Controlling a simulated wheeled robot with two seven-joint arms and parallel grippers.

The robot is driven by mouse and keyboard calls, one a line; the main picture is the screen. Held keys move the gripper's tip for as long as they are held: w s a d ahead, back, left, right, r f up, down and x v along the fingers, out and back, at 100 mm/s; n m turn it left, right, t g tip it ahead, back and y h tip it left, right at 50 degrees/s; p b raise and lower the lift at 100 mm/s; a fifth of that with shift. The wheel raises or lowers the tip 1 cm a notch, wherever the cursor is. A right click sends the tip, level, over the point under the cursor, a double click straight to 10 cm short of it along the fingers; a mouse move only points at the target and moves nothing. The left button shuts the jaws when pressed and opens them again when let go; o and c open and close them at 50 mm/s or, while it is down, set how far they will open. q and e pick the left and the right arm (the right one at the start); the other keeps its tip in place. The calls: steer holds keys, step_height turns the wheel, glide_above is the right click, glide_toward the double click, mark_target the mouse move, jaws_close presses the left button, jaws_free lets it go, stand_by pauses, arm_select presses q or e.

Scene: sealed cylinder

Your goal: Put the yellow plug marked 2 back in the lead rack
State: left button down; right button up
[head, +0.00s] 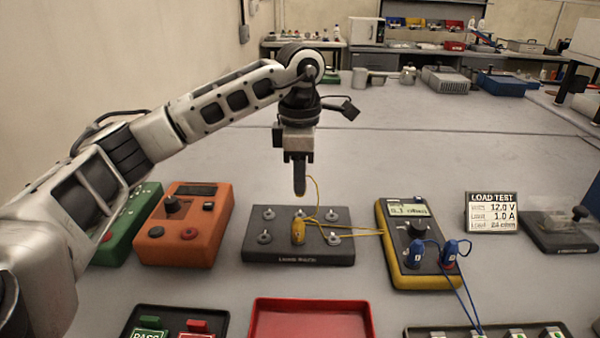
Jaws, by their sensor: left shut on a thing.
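The lead rack (335,255) is a dark block with several round grey posts, on the table in the middle. One yellow plug (298,232) stands at its middle front; I cannot read its mark surely. My left gripper (299,187) points straight down above the back of the rack, its fingers shut. A bit of yellow shows at the fingertips, and a thin yellow lead (318,196) loops from there, so it holds a yellow plug, mostly hidden by the fingers. Its number cannot be seen. My right gripper is not in view.
An orange box (185,250) and a green box stand left. A red tray (310,305) lies in front. Behind the rack is free table.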

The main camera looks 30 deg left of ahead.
mark_target(300, 196)
arm_select(q)
step_height(300, 196, down, 3)
steer(key=shift+b, duration=1)
steer(key=shift+f+b, duration=0.45)
steer(key=shift+f, duration=0.35)
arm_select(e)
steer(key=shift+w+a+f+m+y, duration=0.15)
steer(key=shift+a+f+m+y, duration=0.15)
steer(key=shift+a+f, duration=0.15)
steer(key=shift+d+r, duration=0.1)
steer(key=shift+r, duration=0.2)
arm_select(q)
steer(key=shift+f, duration=0.15)
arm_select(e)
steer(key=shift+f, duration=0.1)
arm_select(q)
steer(key=c, duration=1.2)
jaws_free()
